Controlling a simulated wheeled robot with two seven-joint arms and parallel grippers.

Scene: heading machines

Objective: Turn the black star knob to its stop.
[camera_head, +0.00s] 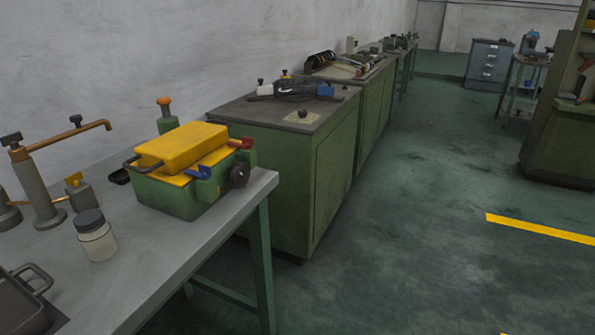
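The black star knob (239,175) sits on the right end of a green machine (178,200) with a yellow lid (182,146). The machine stands on a grey table (165,255) at the left of the head view. The knob faces right, near the table's right edge. Its turn position is too small to tell. Blue and red handles are close to the knob on the machine's side. Neither of my grippers shows in this view.
A jar with a dark lid (97,240), a metal tray (22,300) and a tap-like fixture with a copper pipe (42,190) stand on the table. A green cabinet (315,185) stands behind it. The floor (420,230) to the right is clear.

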